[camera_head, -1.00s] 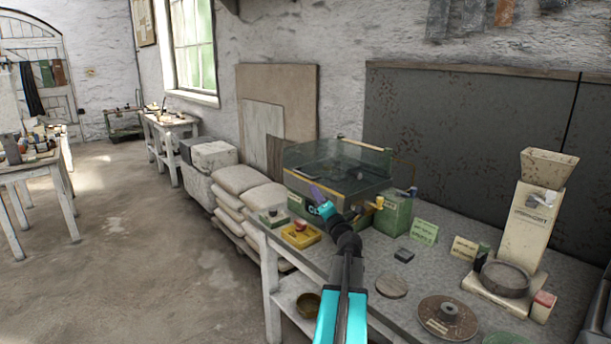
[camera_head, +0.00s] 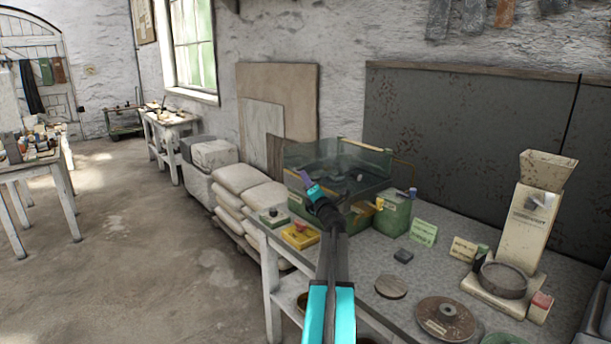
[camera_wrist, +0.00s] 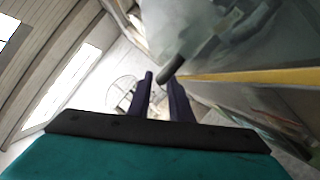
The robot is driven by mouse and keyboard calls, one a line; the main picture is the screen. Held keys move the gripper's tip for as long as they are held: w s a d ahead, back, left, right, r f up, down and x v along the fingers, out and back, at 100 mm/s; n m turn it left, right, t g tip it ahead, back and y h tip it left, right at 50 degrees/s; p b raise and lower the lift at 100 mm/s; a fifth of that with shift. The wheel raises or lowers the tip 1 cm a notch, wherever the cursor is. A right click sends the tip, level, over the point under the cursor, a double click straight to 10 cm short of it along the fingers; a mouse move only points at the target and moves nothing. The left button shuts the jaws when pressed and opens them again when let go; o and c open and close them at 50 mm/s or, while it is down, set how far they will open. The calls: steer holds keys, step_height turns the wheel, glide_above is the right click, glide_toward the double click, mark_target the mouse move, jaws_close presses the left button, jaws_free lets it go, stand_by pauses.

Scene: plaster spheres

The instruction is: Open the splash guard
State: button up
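The splash guard (camera_head: 368,165) is a see-through grey-green box cover on a green machine (camera_head: 393,216) on the right-hand bench.
The bench (camera_head: 425,258) also holds a yellow tray (camera_head: 300,239), small green signs (camera_head: 423,232), a round disc (camera_head: 445,318) and a cream dispenser (camera_head: 535,215). White sacks (camera_head: 240,190) are stacked left of the bench. The floor (camera_head: 130,250) at left is clear.

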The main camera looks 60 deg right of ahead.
steer(key=shift+x, duration=1.55)
jaws_close()
